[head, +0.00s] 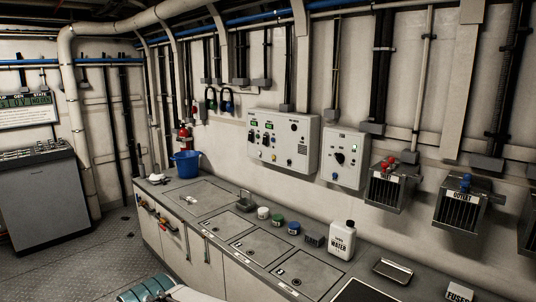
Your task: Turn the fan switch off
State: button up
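A wide light-grey control panel (284,138) is on the back wall. It carries small green displays, several small switches or buttons and a vented patch. A smaller grey box (345,157) with a black rotary knob (340,158) hangs to its right. The labels are too small to read, so I cannot tell which control is the fan switch or how it is set. A teal and white part of my own arm shows at the bottom edge, well short of the panels. My gripper is not in view.
Below the panels runs a counter (205,222) with flush hatches. On it are a blue bucket (185,164), small coloured jars, a white water bottle (342,240) and a metal tray (393,270). Vented inlet (388,188) and outlet (461,208) boxes jut from the wall at right. Floor at left is clear.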

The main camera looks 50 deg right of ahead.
aim_at(339, 156)
jog(key=z, duration=0.45)
jog(key=i, duration=1.1)
jog(key=z, duration=1.65)
jog(key=i, duration=0.6)
jog(key=z, duration=0.6)
